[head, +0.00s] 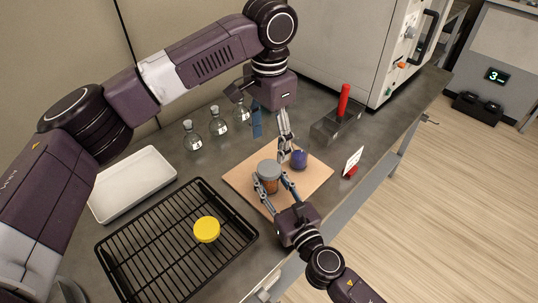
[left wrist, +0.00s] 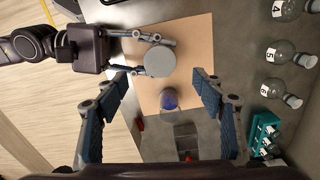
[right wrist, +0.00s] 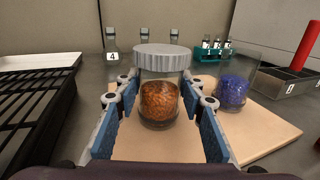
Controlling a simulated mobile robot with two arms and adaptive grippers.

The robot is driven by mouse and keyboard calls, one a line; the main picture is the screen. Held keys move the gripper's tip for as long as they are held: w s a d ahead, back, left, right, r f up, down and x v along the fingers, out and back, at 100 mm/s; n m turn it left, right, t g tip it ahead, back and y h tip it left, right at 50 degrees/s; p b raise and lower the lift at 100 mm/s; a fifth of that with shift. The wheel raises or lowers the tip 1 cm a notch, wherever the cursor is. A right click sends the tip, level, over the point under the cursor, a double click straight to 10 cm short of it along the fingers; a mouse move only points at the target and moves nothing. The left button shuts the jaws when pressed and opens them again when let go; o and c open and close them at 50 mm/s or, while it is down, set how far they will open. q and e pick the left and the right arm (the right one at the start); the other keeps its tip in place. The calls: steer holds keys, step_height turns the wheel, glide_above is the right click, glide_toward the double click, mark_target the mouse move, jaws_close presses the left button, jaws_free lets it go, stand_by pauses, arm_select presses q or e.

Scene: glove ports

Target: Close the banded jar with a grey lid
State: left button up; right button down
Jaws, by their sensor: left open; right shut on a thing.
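A clear jar with orange contents (head: 270,185) stands on the tan board, also central in the right wrist view (right wrist: 159,104). A grey lid (head: 268,168) sits level on its mouth; it shows from above in the left wrist view (left wrist: 160,61). I cannot make out a band on the jar. My right gripper (head: 268,187) is shut on this jar, one finger on each side. My left gripper (head: 271,146) is open and empty, pointing down above the board, with the grey lid between its fingers in the left wrist view but farther below.
A jar with blue contents (right wrist: 233,85) and no visible lid stands beside it on the board (head: 240,178). A yellow lid (head: 206,229) lies on the black rack (head: 150,245). Flasks (head: 218,125), a white tray (head: 135,182), a red-handled metal holder (head: 338,122) and a small sign (head: 353,161) surround them.

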arm_select(q)
steer(key=shift+r, duration=2.1)
arm_select(e)
steer(key=c, duration=1.2)
jaws_free()
steer(key=v, duration=1.2)
